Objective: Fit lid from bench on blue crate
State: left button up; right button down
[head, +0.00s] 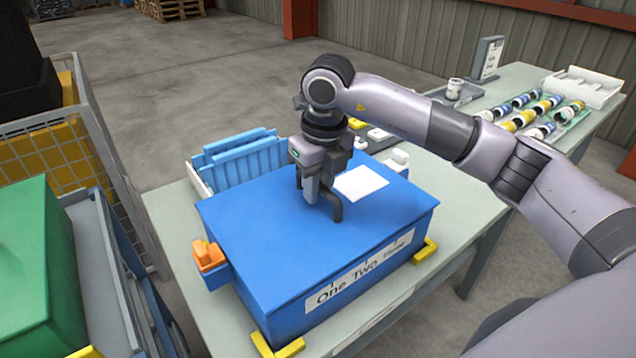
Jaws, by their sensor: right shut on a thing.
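The blue crate (345,300) stands on the bench, with a "One Two Three" label on its front side. A flat blue lid (270,240) covers its top, and a white sheet or label (361,183) lies on the lid. I see no clear gap between lid and crate, but cannot tell whether the lid is fully seated. My right gripper (318,197) reaches down onto the middle of the lid and is shut on what looks like its dark handle; the fingers partly hide the grip. My left gripper is not in view.
Yellow corner brackets (425,249) sit by the crate on the bench (172,222). An orange clip (208,256) is at its left corner. Blue ribbed panels (240,157) stand behind. A green box (35,265) is at left; cans (520,118) lie on the far right table.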

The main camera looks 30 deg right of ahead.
jog(key=shift+f+b, duration=0.3)
jog(key=shift+f, duration=0.2)
jog(key=c, duration=0.9)
grip_release()
jog(key=r, duration=0.4)
jog(key=s+r, duration=0.1)
jog(key=r, duration=0.2)
jog(key=shift+r, duration=0.1)
